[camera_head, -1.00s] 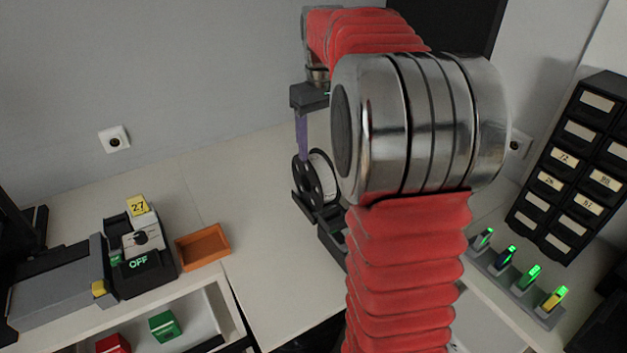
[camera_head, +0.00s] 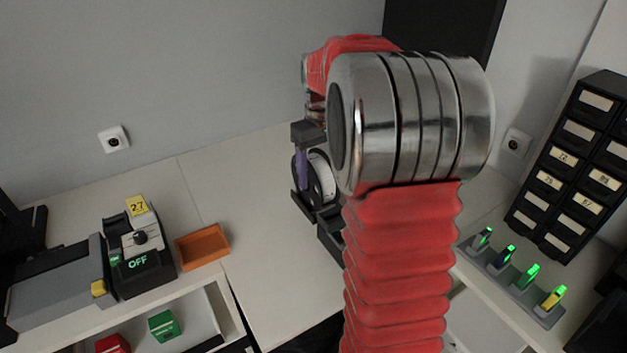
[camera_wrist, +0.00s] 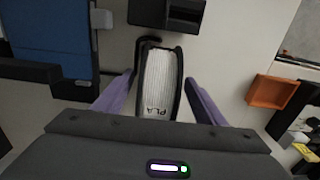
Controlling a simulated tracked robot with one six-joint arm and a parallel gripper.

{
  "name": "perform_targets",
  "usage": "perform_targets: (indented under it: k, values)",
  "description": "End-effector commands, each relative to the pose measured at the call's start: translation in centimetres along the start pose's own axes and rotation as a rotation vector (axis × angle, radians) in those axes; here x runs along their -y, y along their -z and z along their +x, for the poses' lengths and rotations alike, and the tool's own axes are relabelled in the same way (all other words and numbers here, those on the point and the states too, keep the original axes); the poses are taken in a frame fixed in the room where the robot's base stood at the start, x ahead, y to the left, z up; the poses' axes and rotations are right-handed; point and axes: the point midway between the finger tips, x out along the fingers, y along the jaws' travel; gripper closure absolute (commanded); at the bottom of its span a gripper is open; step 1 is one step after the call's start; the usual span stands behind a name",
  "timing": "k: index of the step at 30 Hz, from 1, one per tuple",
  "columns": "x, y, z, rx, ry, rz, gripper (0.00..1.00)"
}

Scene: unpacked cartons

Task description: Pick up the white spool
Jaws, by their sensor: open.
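The white spool (camera_head: 323,174), with black side flanges, stands upright in a dark holder on the table in the head view, partly hidden by my arm. In the wrist view the white spool (camera_wrist: 159,82) is seen edge-on, with "PLA" on it. My gripper (camera_head: 301,184) is at the spool; one purple finger shows in front of its black side. In the wrist view my gripper (camera_wrist: 162,92) is open, with one purple finger on each side of the spool. A gap shows on the right; on the left the finger is close to the flange, and contact cannot be told.
An orange tray (camera_head: 202,246) lies left of the spool, near a device reading "OFF" (camera_head: 139,262). A black drawer cabinet (camera_head: 577,165) and a rack of green-lit items (camera_head: 512,272) are at the right. A dark box (camera_wrist: 168,14) and a blue object (camera_wrist: 50,40) flank the spool.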

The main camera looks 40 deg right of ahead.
Motion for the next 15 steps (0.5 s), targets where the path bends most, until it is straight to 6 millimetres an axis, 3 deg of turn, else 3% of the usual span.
perform_targets:
  k: [8, 15]
  values:
    - [0.0, 0.0, 0.7, 0.000, 0.000, 0.000, 0.35]
    - [-0.1, 0.0, 3.8, 0.002, 0.001, -0.001, 0.35]
